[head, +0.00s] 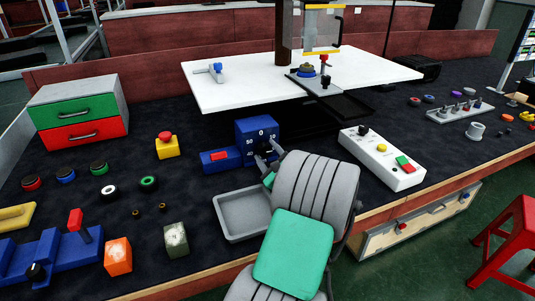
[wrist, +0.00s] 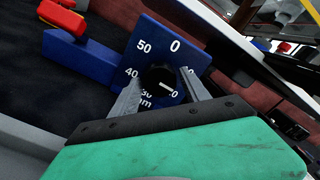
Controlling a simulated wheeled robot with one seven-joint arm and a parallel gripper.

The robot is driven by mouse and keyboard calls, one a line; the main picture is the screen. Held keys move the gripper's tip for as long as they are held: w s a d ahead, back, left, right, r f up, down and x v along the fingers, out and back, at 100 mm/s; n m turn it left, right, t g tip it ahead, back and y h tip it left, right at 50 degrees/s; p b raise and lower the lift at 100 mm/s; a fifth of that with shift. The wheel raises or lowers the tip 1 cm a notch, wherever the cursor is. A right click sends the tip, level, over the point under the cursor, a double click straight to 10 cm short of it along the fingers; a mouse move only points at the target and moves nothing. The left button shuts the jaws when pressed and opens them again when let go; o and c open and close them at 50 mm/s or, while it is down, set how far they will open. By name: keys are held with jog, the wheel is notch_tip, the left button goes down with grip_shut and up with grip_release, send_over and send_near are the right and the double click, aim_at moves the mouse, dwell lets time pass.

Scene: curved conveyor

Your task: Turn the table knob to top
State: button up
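The table knob is a round black knob (wrist: 160,78) with a white pointer mark, on the face of a blue dial panel (wrist: 172,52). The panel has white numbers, with 0 at the top and 50 and 40 down the left side. The white mark lies toward the right, not up at the 0. In the head view the dial panel (head: 243,128) stands near the table's middle. My gripper (wrist: 163,82) is at the dial, one finger on each side of the knob, with visible gaps. In the head view my arm and gripper (head: 266,156) partly hide the knob.
A blue box with a red switch (head: 219,156) adjoins the dial on the left. A grey tray (head: 228,224) lies in front, close to my arm. A white control box (head: 382,160) stands to the right. A white raised board (head: 235,91) is behind.

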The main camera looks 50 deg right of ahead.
jog(key=c, duration=1.1)
jog(key=shift+n, duration=0.3)
jog(key=n+b, duration=0.3)
jog(key=n, duration=0.1)
jog(key=shift+f+n, duration=0.1)
jog(key=shift+n, duration=0.2)
jog(key=n+b, duration=0.3)
jog(key=n, duration=0.1)
jog(key=n+b, duration=0.5)
jog(key=shift+n, duration=0.4)
jog(key=n+b, duration=0.3)
jog(key=shift+r+n, duration=0.25)
jog(key=shift+n, duration=0.05)
